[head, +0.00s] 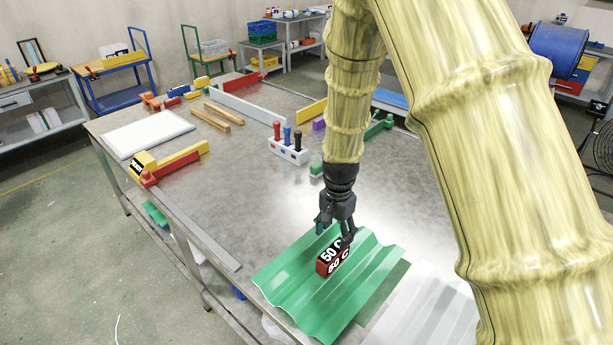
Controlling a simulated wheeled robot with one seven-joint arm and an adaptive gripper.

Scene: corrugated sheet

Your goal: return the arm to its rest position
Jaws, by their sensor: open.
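My arm (345,95) comes down from the top of the head view, with a bamboo-like yellow surface. My gripper (335,222) is black, points down and is open. It is just above or around the top of a red and black block (332,258) marked "50 C". The block sits on a green corrugated sheet (300,295) at the table's front edge. I cannot tell whether the fingers touch the block.
The metal table (240,185) has a clear middle. A white holder with coloured handles (288,150) stands behind my gripper. A yellow and red clamp (165,165), a white board (148,134) and wooden bars (217,115) lie to the left. A pale corrugated sheet (425,322) is at front right.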

